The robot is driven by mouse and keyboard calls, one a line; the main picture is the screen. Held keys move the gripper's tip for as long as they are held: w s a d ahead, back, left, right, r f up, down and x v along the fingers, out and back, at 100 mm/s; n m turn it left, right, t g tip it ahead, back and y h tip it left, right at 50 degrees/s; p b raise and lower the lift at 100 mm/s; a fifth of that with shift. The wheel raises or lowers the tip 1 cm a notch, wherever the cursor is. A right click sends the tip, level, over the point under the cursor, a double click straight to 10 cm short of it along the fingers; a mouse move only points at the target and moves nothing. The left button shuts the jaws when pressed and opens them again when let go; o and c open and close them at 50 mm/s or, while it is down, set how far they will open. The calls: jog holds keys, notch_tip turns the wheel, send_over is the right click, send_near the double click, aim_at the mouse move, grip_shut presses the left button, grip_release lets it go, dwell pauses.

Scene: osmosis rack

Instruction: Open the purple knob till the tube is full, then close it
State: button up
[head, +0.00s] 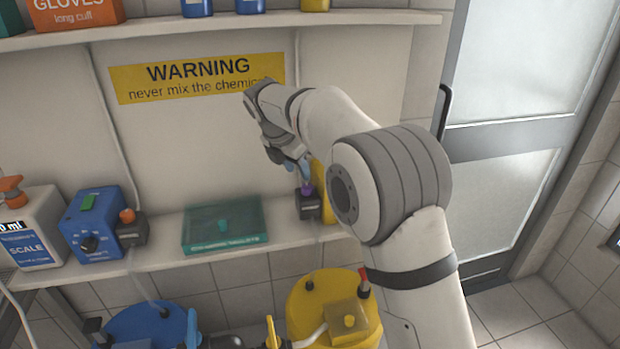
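The purple knob (306,190) sits on top of a small dark valve block (308,208) at the right part of the lower shelf. My gripper (303,172) points down just above the knob, with its fingertips at or very near it. I cannot tell whether they touch the knob, or whether they are open or shut. A thin pale tube (297,52) runs down the wall behind my arm. Its lower part is hidden, and its fill level cannot be made out.
A yellow device (327,190) stands partly hidden behind my arm. Blue (150,325) and yellow (325,300) drums stand below.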

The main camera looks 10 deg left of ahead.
aim_at(306, 187)
jog(key=x, duration=0.7)
jog(key=shift+w+d+f+p, duration=0.1)
jog(key=shift+d+p, duration=0.1)
jog(key=shift+p, duration=0.1)
jog(key=c, duration=0.7)
